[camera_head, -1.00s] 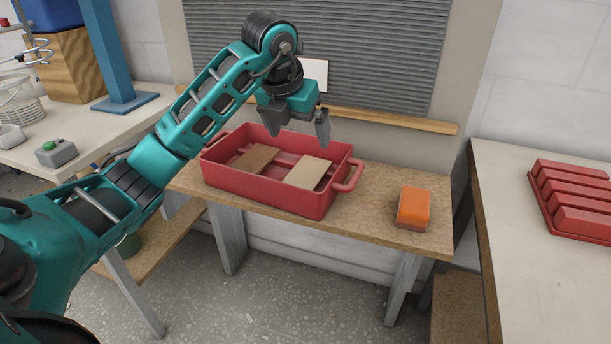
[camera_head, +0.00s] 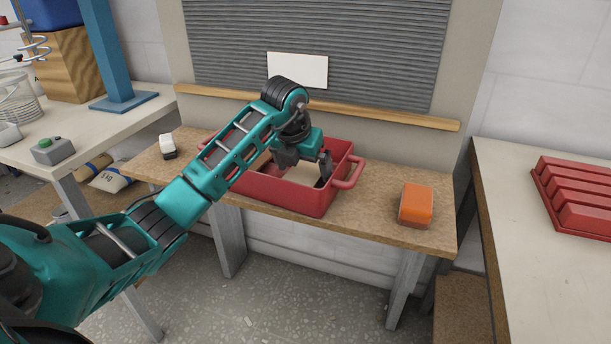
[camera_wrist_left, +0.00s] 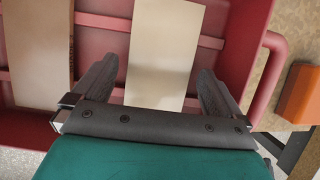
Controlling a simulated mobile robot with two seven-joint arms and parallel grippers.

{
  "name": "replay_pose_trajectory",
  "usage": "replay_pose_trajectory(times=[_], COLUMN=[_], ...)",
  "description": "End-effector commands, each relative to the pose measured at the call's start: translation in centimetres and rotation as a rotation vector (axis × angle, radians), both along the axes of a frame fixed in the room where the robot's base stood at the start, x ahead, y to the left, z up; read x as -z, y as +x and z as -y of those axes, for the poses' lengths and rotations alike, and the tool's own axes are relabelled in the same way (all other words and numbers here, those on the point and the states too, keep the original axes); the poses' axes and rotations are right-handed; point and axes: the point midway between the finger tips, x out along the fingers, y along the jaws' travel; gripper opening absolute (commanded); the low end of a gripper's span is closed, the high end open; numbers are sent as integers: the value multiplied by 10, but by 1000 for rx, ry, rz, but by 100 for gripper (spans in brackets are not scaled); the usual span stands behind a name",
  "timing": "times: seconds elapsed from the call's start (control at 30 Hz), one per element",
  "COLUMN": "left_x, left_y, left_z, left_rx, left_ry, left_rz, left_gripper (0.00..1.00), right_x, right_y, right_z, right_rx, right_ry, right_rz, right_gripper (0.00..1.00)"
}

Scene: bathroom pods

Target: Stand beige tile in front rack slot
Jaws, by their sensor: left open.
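The beige tile (camera_wrist_left: 162,50) lies in the red tray (camera_head: 282,192), between the two open fingers of my left gripper (camera_wrist_left: 160,90) in the left wrist view. In the head view, my left gripper (camera_head: 305,170) reaches down into the tray and hides much of the tile (camera_head: 300,171). The red rack (camera_head: 575,205) with several parallel ridges sits on the right table, far from the gripper. My right gripper is out of view.
An orange block (camera_head: 415,205) sits right of the tray on the wooden bench (camera_head: 365,215). A white and black object (camera_head: 167,147) stands at the bench's left end. The right table (camera_head: 530,270) is clear in front of the rack.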

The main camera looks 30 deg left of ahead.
Motion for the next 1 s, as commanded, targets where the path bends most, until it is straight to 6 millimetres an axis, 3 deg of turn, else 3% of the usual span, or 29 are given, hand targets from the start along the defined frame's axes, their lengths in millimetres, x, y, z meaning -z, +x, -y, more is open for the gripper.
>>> replay_pose_trajectory(times=[0.23, 0.8, 1.0], left_x=[1, 1, 0], left_y=[1, 0, 1], left_z=[0, 0, 0], left_rx=[0, 0, 0], left_ry=[0, 0, 0], left_rz=[1, 1, 3], left_gripper=[99, 44, 42], right_x=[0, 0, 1], right_y=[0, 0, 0], right_z=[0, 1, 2], right_rx=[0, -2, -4], right_ry=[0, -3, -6], right_rz=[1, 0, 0], right_gripper=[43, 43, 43])
